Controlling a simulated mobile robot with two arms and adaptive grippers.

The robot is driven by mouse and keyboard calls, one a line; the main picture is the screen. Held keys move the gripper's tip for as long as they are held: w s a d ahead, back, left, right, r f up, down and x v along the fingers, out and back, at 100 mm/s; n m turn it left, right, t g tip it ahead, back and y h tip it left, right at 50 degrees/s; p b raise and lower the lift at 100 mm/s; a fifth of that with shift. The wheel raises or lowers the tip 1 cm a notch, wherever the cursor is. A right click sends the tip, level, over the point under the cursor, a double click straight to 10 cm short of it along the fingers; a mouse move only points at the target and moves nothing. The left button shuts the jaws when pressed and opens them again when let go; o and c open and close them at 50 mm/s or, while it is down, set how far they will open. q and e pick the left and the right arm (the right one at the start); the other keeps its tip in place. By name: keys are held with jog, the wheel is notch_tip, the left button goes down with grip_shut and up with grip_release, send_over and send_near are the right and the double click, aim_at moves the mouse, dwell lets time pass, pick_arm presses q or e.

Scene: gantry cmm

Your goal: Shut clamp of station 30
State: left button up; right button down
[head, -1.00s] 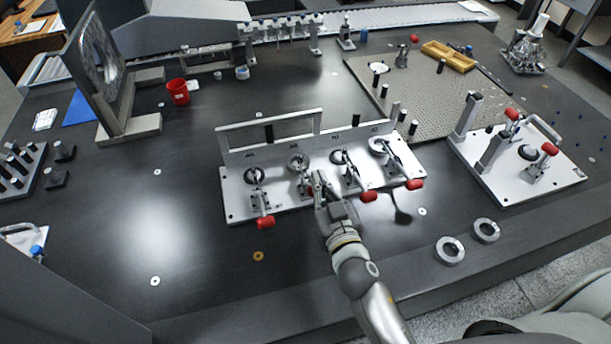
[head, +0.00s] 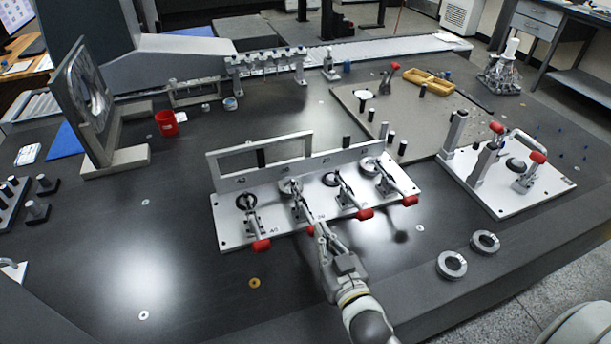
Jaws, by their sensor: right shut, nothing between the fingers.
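A white fixture plate (head: 232,232) stands mid-table with a row of toggle clamps, and its upright rail carries station numbers. Station 30 is second from the left. Its clamp (head: 297,207) has a round disc (head: 289,187) behind it and a red handle tip (head: 311,230) toward the front edge, partly hidden by my gripper. My right gripper (head: 319,225) is shut and empty, just right of that red tip; I cannot tell whether they touch. The handles of the neighbouring clamps (head: 261,245) (head: 365,214) also point to the front. My left gripper is not in view.
Two grey rings (head: 452,265) (head: 485,242) lie at front right. A second fixture plate (head: 505,196) with red-handled clamps stands right. A perforated plate (head: 400,112) lies behind. A red cup (head: 167,124) stands at back left. The front-left tabletop is mostly clear.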

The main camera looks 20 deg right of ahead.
jog(key=shift+w+f, duration=0.1)
jog(key=shift+f, duration=0.05)
jog(key=shift+r, duration=0.2)
jog(key=s, duration=1.2)
jog(key=shift+r, duration=0.1)
jog(key=shift+s, duration=0.1)
